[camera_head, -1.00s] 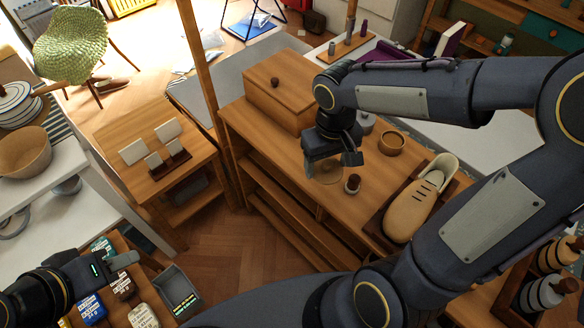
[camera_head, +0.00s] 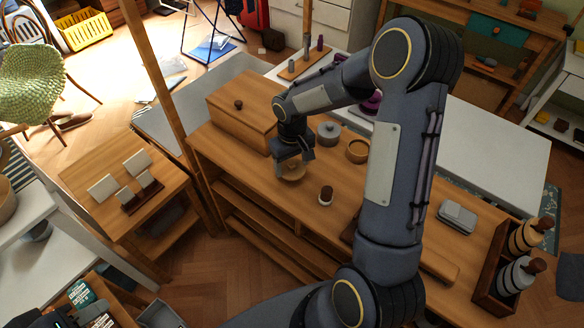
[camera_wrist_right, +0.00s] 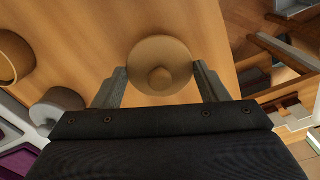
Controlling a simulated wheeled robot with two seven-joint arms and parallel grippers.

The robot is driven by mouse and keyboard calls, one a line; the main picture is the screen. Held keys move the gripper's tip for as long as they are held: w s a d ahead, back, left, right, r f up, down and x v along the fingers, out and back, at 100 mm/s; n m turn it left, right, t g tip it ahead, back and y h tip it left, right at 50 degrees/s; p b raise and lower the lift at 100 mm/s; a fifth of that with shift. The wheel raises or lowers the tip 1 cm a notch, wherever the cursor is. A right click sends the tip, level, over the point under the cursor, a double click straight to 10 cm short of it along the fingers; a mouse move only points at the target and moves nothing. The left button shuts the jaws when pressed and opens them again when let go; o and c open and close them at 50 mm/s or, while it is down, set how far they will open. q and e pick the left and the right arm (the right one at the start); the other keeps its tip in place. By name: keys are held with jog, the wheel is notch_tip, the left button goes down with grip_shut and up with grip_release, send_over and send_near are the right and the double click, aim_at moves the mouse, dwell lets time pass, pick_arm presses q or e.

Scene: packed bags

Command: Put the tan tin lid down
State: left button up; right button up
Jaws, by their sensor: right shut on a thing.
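The tan tin lid (camera_head: 292,172) is a round disc with a knob. It is between the fingers of my right gripper (camera_head: 290,164), at or just above the wooden bench top (camera_head: 245,155); I cannot tell if it touches. In the right wrist view the lid (camera_wrist_right: 160,62) lies knob towards the camera, with the fingers of my right gripper (camera_wrist_right: 162,84) at its two sides. The open, round tan tin (camera_head: 357,151) stands to the right on the bench; its rim also shows in the right wrist view (camera_wrist_right: 12,60). My left gripper is only partly in frame at bottom left (camera_head: 58,318).
A lidded grey tin (camera_head: 328,133) stands behind the lid, left of the tan tin. A wooden box (camera_head: 240,117) is at left. A bottle rack (camera_head: 492,285) is at far right. Bare wood surrounds the lid.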

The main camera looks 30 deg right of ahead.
aim_at(292, 169)
jog(key=shift+w+d+f, duration=0.1)
jog(key=shift+w+f, duration=0.1)
jog(key=shift+f, duration=1.55)
jog(key=shift+f, duration=0.1)
jog(key=o, duration=1)
jog(key=shift+c, duration=0.2)
